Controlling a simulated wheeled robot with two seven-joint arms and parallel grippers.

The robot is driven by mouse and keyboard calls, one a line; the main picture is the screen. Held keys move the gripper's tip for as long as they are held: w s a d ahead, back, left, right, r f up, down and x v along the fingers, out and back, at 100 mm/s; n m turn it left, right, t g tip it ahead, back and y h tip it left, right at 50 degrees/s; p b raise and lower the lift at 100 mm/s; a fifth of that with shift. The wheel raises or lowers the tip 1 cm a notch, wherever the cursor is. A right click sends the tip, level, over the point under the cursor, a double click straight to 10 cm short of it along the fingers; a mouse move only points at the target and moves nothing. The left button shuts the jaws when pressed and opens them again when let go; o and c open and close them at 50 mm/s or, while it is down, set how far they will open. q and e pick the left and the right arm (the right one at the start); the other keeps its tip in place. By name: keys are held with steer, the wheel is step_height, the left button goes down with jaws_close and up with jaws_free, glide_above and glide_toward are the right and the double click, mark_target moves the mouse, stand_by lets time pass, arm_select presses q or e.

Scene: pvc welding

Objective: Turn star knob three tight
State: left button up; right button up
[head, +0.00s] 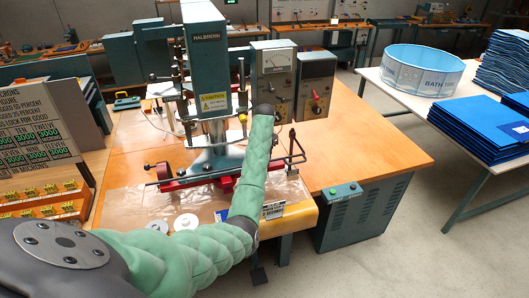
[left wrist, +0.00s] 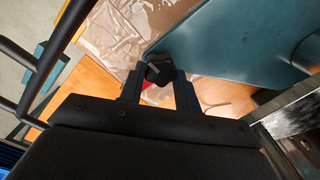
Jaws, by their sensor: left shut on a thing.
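The welding machine (head: 207,60) is a tall teal press labelled HALBRENN on the orange workbench. My left arm reaches up across the bench in the head view, its black wrist end in front of the machine's meter boxes. The fingers themselves cannot be made out there. In the left wrist view my left gripper (left wrist: 160,78) is shut on a dark lobed star knob (left wrist: 159,70), with one finger on each side of it. The knob sits beside a teal machine panel (left wrist: 230,45). Which numbered knob this is cannot be read. My right gripper is not in view.
Two meter boxes (head: 317,85) stand right of the press. A red clamp base and long bar (head: 165,184) lie low in front. White discs (head: 186,222) rest on clear sheet. A sign board (head: 40,125) stands left. The bench's right part (head: 370,150) is clear.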

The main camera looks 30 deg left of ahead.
arm_select(q)
steer(key=shift+w+r, duration=0.1)
steer(key=shift+r, duration=0.05)
stand_by(0.4)
steer(key=o, duration=1)
steer(key=shift+r+b, duration=0.5)
steer(key=shift+b, duration=0.05)
step_height(320, 180, up, 5)
steer(key=shift+r+b, duration=0.15)
steer(key=shift+b, duration=0.65)
steer(key=shift+r, duration=0.65)
